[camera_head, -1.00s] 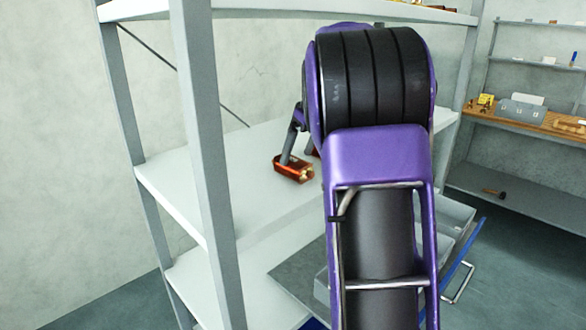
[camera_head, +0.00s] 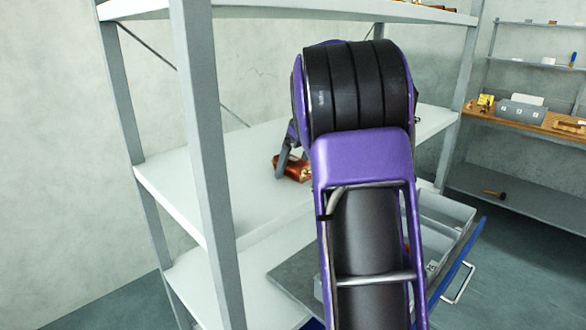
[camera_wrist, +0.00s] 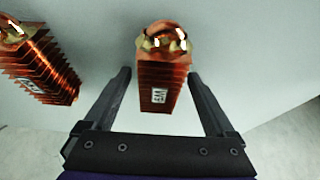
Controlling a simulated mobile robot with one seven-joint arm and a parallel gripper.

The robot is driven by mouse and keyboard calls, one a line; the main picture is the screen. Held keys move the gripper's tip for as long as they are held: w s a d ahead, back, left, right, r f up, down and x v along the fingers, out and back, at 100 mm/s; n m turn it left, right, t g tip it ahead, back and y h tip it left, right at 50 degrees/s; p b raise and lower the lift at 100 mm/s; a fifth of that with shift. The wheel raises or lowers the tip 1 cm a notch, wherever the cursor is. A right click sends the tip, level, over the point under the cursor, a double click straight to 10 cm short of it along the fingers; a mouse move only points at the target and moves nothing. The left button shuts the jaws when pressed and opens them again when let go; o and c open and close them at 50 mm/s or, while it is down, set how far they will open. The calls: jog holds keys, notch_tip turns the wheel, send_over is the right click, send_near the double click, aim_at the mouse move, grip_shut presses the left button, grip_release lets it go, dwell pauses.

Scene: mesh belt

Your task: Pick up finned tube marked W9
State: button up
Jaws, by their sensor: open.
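In the wrist view a copper finned tube (camera_wrist: 160,75) with a shiny end lies between the two fingers of my gripper (camera_wrist: 158,74). Its white label appears upside down and seems to read W9. The fingers are open, with a gap on each side of the tube. A second copper finned tube (camera_wrist: 40,68) lies to the left, outside the left finger; its label is too small to read. In the head view a copper finned tube (camera_head: 290,169) shows on the white middle shelf, partly hidden by my gripper (camera_head: 284,162) and arm.
The shelf unit's grey post (camera_head: 205,150) stands left of my arm, and the upper shelf (camera_head: 290,11) is above. A grey bin (camera_head: 440,222) is at lower right. The shelf (camera_head: 250,195) is bare in front of the tubes.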

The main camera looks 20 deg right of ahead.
grip_shut()
dwell(0.4)
